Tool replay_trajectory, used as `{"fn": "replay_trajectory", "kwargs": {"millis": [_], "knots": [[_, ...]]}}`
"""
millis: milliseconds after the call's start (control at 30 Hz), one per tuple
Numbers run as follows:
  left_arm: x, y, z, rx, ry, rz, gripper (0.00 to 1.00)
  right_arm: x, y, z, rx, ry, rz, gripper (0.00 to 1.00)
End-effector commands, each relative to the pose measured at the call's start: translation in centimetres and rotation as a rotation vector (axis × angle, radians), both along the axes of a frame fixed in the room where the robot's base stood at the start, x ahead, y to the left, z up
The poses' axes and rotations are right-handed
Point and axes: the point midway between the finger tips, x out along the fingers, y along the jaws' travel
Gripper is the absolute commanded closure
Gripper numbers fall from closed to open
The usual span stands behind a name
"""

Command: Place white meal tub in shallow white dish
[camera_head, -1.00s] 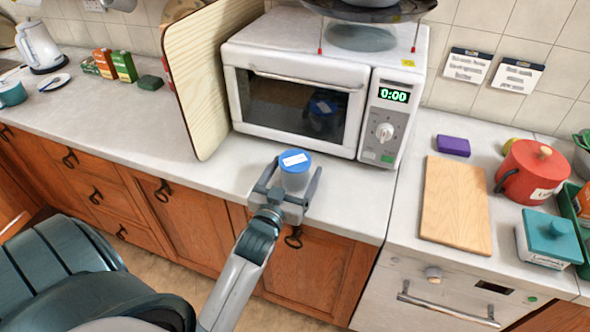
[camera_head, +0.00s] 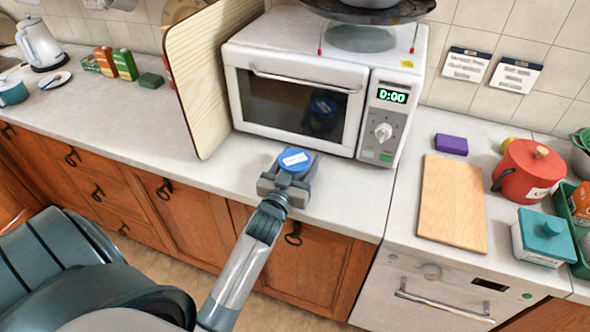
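The white meal tub shows its round blue lid (camera_head: 294,160) with a white label, at the counter's front edge before the microwave. My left gripper (camera_head: 296,169) is at the tub, with a finger on either side close to the lid. The gripper hides most of the tub's white body, so I cannot tell whether the fingers press on it or whether its base touches the counter. A small, shallow white dish (camera_head: 47,85) lies far left on the counter with something dark on it; I cannot tell if it is the task's dish. My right gripper is not in view.
A white microwave (camera_head: 295,95) with its door shut stands behind the tub. A tall wooden board (camera_head: 205,85) leans to its left. A cutting board (camera_head: 453,200), red pot (camera_head: 528,170) and teal-lidded box (camera_head: 543,238) are at right. The counter left of the board is mostly clear.

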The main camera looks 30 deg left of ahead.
Motion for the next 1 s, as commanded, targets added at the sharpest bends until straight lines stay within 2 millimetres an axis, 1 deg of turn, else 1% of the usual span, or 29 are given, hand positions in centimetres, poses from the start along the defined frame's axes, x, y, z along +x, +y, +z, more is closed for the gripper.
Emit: {"fn": "replay_trajectory", "kwargs": {"millis": [33, 67, 100, 167, 400, 567, 667, 833, 1000], "knots": [[0.0, 0.0, 0.0, 0.000, 0.000, 0.000, 0.52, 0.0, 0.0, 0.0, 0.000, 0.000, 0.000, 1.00], [0.0, 0.0, 0.0, 0.000, 0.000, 0.000, 0.59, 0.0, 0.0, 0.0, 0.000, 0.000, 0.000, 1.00], [0.0, 0.0, 0.0, 0.000, 0.000, 0.000, 0.69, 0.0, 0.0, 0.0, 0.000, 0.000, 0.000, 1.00], [0.0, 0.0, 0.1, 0.001, -0.003, 0.000, 0.82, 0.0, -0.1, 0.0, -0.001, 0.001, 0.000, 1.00], [0.0, 0.0, 0.2, 0.001, -0.003, 0.000, 0.82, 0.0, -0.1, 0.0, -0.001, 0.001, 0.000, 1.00], [0.0, 0.0, 0.8, 0.001, -0.005, 0.000, 0.82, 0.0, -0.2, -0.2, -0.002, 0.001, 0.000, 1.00], [0.0, 0.0, 1.8, 0.002, -0.006, -0.001, 0.82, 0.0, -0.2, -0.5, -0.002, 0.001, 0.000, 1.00], [0.0, 0.0, 4.4, 0.002, -0.010, -0.002, 0.82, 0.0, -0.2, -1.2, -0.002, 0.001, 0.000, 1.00], [0.0, -3.3, 6.0, -0.003, -0.008, -0.002, 0.82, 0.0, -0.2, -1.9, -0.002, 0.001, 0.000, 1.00]]}}
